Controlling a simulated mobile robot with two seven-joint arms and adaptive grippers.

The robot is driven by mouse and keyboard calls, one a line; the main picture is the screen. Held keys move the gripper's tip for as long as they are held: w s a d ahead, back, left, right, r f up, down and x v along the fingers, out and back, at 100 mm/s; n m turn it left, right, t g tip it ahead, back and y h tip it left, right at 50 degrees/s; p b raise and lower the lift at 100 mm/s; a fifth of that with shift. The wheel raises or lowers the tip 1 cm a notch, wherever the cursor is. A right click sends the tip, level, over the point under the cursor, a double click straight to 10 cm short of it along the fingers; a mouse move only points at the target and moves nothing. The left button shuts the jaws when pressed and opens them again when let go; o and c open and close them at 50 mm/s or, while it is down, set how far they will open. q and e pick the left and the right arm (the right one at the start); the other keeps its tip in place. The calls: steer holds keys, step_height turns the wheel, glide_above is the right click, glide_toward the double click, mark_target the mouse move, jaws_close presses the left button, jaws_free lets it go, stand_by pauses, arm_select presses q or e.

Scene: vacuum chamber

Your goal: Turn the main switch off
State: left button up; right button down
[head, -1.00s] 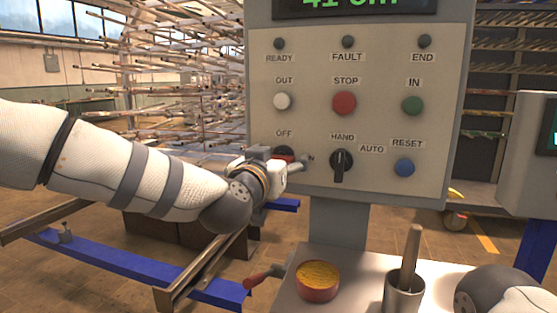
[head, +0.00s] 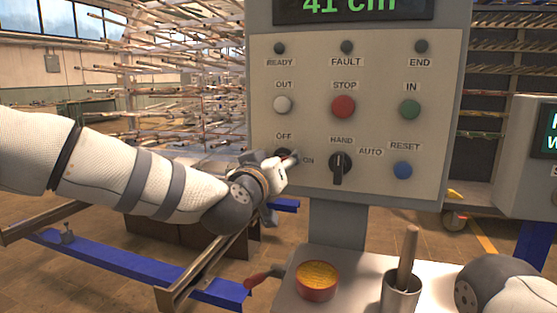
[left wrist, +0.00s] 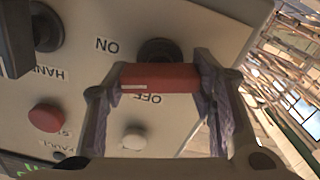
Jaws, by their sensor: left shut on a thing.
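The main switch has a red handle (left wrist: 160,77) on a round black base, between the OFF and ON labels of the grey control panel (head: 375,185). In the head view, only a dark part of the switch (head: 282,153) shows behind my left gripper (head: 288,162). In the left wrist view, my left gripper (left wrist: 160,76) is shut on the red handle, with one finger at each end of it. That view is upside down and the gripper is tilted. My right gripper is out of view.
The black HAND/AUTO selector (head: 340,165) is close to the right of my left gripper. Push buttons sit above, and the blue RESET button (head: 403,170) is farther right. A tin (head: 317,284) and a cup (head: 401,294) stand on the shelf below.

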arm_select(q)
steer(key=n, duration=0.3)
steer(key=shift+n, duration=0.4)
steer(key=n, duration=0.3)
steer(key=shift+a+f+n+p, duration=0.1)
steer(key=shift+n+p, duration=0.2)
steer(key=n, duration=0.3)
steer(key=shift+f, duration=0.1)
steer(key=shift+n, duration=2.1)
steer(key=o, duration=1.2)
steer(key=shift+c, duration=0.2)
